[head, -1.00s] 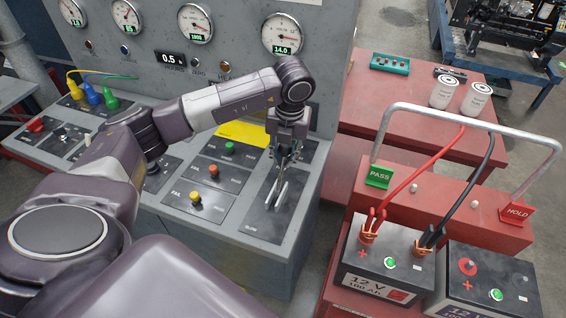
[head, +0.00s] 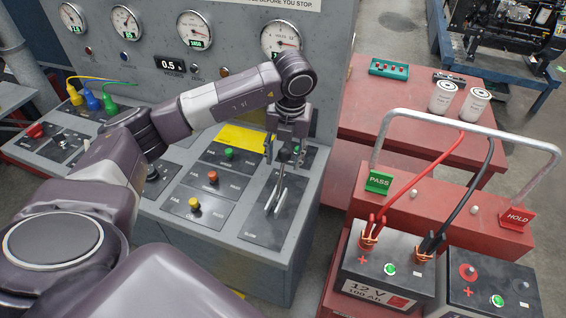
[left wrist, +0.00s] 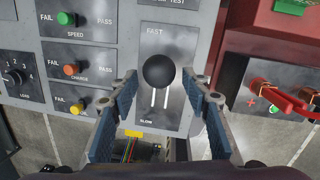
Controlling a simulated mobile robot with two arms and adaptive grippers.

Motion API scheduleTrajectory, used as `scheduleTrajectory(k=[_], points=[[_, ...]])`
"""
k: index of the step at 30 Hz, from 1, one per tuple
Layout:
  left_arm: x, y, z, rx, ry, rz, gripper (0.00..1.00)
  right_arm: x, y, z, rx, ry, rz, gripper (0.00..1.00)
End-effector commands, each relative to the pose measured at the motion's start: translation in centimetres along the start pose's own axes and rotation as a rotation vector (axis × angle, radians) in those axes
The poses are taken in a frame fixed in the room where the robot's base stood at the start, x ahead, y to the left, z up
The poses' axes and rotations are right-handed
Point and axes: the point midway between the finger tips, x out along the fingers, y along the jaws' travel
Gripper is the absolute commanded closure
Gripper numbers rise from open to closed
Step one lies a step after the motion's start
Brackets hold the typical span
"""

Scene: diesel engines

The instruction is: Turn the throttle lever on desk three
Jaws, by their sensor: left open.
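The throttle lever with its round black knob (left wrist: 159,71) stands on a dark plate (left wrist: 172,112) marked FAST and SLOW, with two pale slots. In the left wrist view the knob lies between my open left gripper's (left wrist: 160,82) two blue-padded fingers, with a gap on each side. I cannot tell how far the fingertips are above or beside it in depth. In the head view my left gripper (head: 284,153) hangs over the upper part of the lever's plate (head: 262,228), fingers apart, partly hiding the lever. My right gripper is not in view.
The grey console carries green (head: 228,154), orange (head: 213,177) and yellow (head: 194,204) buttons left of the lever. Gauges (head: 281,38) stand on the panel behind. To the right are a red bench (head: 400,140) and a battery (head: 385,275) with cables clamped on.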

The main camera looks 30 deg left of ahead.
Motion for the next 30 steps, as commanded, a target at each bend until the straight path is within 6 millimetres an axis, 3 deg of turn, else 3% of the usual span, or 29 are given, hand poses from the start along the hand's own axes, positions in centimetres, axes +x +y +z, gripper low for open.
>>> scheduleTrajectory(k=[6,13,30], points=[[-5.0,-0.1,0.1,0.000,-0.005,-0.003,0.57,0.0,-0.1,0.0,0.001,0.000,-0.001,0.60],[-8.4,0.0,0.1,-0.001,-0.003,-0.001,0.57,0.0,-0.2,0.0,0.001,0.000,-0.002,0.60],[-9.2,0.0,0.0,-0.001,-0.001,0.000,0.57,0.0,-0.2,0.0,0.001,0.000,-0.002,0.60]])
